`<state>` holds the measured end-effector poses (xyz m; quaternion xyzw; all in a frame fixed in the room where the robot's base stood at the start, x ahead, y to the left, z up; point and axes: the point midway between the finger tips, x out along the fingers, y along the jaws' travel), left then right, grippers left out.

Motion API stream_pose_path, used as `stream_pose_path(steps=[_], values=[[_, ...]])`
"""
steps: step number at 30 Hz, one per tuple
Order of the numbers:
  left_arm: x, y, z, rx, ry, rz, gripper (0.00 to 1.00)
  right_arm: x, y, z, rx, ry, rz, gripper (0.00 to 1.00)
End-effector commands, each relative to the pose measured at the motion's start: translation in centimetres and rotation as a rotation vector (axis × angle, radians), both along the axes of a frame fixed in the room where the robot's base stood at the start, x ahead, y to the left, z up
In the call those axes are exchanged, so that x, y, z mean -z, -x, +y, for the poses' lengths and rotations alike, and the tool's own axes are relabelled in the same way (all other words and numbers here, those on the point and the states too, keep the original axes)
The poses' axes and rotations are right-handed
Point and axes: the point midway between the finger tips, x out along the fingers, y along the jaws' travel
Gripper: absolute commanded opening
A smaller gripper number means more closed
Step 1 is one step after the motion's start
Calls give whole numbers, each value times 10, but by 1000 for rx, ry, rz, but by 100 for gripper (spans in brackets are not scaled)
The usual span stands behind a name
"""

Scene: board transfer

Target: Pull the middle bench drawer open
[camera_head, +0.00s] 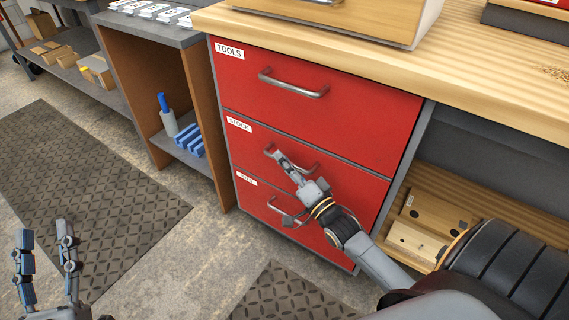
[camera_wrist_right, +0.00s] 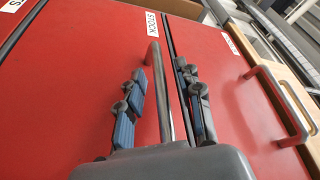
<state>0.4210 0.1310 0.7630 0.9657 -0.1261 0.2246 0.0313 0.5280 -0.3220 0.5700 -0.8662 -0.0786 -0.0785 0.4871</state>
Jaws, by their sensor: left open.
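The red bench has a top drawer labelled TOOLS, a middle drawer (camera_head: 345,180) labelled STOCK and a bottom drawer. The middle drawer looks shut, its front flush with the others. Its grey bar handle (camera_head: 308,168) is partly behind my right gripper (camera_head: 283,187). In the right wrist view the handle (camera_wrist_right: 160,85) runs between the two blue-padded fingers of my right gripper (camera_wrist_right: 162,85), with gaps seen on both sides. My left gripper (camera_head: 45,232) is open and empty at the lower left, away from the bench.
The top handle (camera_head: 293,85) is above my right gripper and the bottom handle (camera_head: 285,212) is close by it. A brown shelf unit (camera_head: 192,160) with blue items stands left of the drawers. The floor before the drawers has dark mats (camera_head: 90,180).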

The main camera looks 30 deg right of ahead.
Motion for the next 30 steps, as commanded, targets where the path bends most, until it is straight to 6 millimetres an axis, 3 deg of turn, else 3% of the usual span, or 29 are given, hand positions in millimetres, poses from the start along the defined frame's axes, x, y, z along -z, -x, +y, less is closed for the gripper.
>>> stream_pose_path(steps=[10, 16, 27, 30], values=[[-4, 2, 0, 1, 7, -23, 41, -1, -4, 0, 1, 0, 1, 36], [-4, 2, 0, 1, 6, -22, 41, -1, -4, 0, 1, 0, 1, 0], [-3, 1, 0, 1, 4, -14, 41, -1, -3, 1, 1, 0, 1, 0], [5, -3, 1, -3, -11, 38, 41, -1, -2, 4, 0, -1, 2, 0]])
